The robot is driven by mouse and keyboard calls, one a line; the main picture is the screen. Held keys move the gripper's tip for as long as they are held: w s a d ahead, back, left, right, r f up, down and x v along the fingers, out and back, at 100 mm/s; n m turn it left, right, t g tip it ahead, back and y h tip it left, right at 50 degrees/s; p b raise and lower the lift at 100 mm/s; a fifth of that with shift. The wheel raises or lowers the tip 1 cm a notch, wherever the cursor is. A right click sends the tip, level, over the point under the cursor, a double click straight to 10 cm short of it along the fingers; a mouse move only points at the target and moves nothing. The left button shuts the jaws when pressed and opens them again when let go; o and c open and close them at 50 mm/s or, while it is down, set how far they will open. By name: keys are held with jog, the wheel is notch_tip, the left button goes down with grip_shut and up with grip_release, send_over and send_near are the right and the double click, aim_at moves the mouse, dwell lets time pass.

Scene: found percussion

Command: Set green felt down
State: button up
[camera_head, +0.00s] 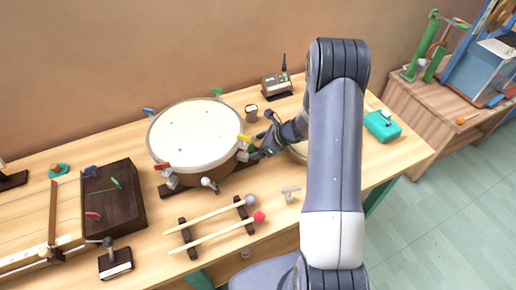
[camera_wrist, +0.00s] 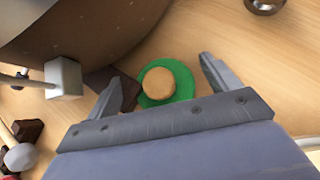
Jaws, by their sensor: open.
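The green felt (camera_wrist: 182,92), a flat green disc with a round tan knob on top, lies on the wooden table beside the drum in the wrist view. It seems to lie flat, close to a dark wooden piece (camera_wrist: 122,92). My gripper (camera_wrist: 160,75) is open, with one finger on each side of the felt and a gap to both. Nothing is held between the fingers. In the head view my gripper (camera_head: 263,140) is just right of the drum. The felt is mostly hidden there by my gripper and arm.
The large drum (camera_head: 195,133) stands close left of my gripper, with clamps around its rim. Two mallets (camera_head: 215,226) rest on dark supports in front. A small metal cup (camera_head: 251,112) and a dark box (camera_head: 277,86) stand behind. A teal box (camera_head: 382,126) is at the right.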

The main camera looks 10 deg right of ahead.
aim_at(258, 144)
jog(key=c, duration=1.1)
notch_tip(258, 144, up, 18)
dwell(0.5)
